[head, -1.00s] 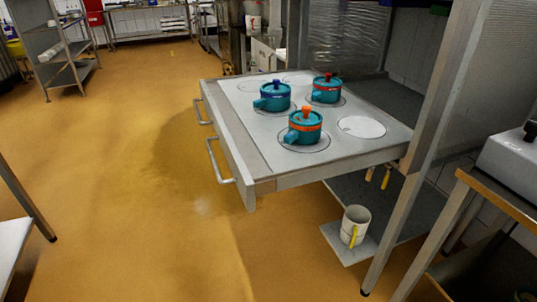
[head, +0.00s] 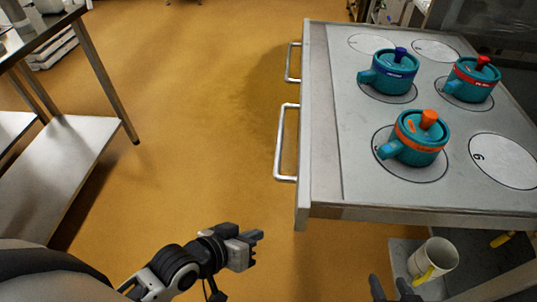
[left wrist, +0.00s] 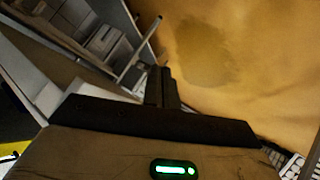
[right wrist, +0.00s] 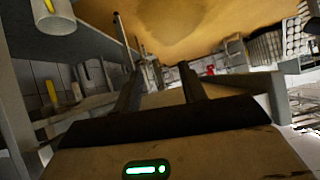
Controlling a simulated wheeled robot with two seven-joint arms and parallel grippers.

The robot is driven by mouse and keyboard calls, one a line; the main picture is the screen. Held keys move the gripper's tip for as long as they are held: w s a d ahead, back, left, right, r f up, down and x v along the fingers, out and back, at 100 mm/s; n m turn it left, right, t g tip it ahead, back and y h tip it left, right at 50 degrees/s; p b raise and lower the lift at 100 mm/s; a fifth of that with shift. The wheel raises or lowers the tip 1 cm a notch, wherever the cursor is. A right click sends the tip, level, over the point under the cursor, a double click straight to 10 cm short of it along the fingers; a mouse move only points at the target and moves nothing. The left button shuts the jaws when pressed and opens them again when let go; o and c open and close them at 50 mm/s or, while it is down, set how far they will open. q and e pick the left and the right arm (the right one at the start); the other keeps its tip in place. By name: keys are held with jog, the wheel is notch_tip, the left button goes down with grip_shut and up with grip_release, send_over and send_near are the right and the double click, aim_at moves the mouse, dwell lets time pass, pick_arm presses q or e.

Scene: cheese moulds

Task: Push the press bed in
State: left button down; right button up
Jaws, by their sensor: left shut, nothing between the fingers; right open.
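The press bed (head: 350,195) is a grey slab at the right of the head view, pulled out, with two bar handles (head: 286,145) on its left front face. Three teal moulds with blue (head: 393,72), red (head: 470,80) and orange (head: 415,138) bands and knobs stand on its marked circles. My left gripper (head: 254,243) is shut and empty, in front of the bed's near left corner and apart from it. The left wrist view shows its fingers together (left wrist: 162,85). My right gripper (head: 396,288) is open, below the bed's near edge. Its fingers stand apart in the right wrist view (right wrist: 160,85).
A steel table (head: 75,155) stands at the left. The ochre floor (head: 200,120) between is clear.

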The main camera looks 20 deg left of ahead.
pick_arm(q)
jog(key=w+a+n+g+h, duration=0.2)
jog(key=w+a+n, duration=0.1)
jog(key=n, duration=0.3)
jog(key=n+g+h+b, duration=0.2)
jog(key=n+g+h, duration=0.25)
jog(key=n, duration=0.95)
send_near(282, 178)
jog(key=shift+h, duration=0.35)
jog(key=x, duration=0.5)
jog(key=r+x, duration=0.1)
jog(key=x, duration=0.1)
jog(key=shift+w+d+f+b, duration=0.2)
jog(key=shift+d+b, duration=0.2)
jog(key=shift+d, duration=0.15)
jog(key=shift+w+d, duration=0.15)
jog(key=shift+d, duration=0.4)
